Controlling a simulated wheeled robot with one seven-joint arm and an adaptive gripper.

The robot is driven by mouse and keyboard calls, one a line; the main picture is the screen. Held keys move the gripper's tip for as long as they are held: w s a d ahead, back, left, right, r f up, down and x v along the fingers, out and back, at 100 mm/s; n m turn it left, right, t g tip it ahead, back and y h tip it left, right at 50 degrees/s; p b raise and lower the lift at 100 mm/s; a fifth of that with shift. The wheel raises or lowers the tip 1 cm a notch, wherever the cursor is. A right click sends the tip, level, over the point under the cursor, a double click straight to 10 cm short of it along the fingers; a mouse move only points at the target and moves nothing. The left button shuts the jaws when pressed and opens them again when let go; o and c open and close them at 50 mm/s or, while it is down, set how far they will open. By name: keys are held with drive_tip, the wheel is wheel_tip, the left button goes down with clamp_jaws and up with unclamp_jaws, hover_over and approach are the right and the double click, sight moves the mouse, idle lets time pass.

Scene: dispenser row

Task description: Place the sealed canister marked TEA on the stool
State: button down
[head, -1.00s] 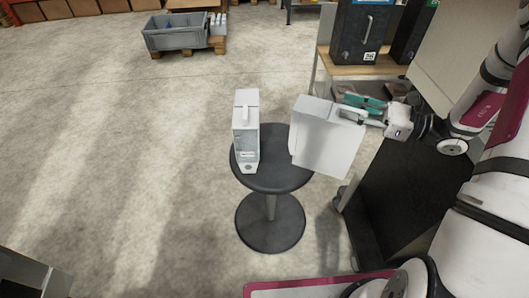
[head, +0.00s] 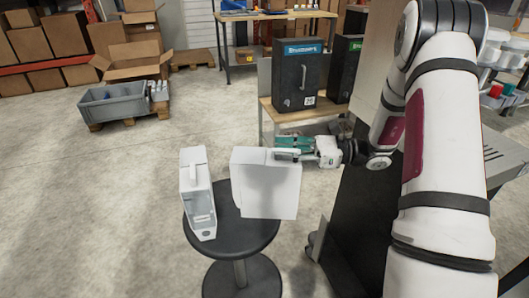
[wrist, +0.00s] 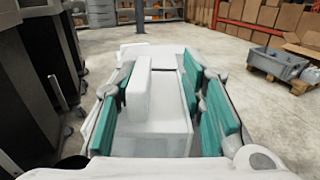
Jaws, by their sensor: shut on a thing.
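A white box-shaped canister (head: 265,188) is in my gripper (head: 287,152), which is shut on its top handle. The canister overlaps the right part of the stool's dark round seat (head: 243,233); I cannot tell whether it touches the seat. In the wrist view its white top and handle (wrist: 139,92) lie between the teal finger pads. A second white canister (head: 196,197) with a clear window stands upright on the left of the stool, a narrow gap from the held one in the picture. No TEA marking is readable on either.
A dark cabinet (head: 352,215) is close on the right. A grey crate (head: 112,107) sits on a pallet at back left. The floor left of the stool is clear.

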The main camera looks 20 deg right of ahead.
drive_tip(key=w+a+f+b, duration=0.1)
drive_tip(key=w+f, duration=0.3)
drive_tip(key=w, duration=0.4)
drive_tip(key=shift+a+b, duration=0.35)
drive_tip(key=shift+a, duration=0.2)
drive_tip(key=shift+f, duration=0.2)
drive_tip(key=c, duration=1)
unclamp_jaws()
drive_tip(key=shift+c, duration=0.2)
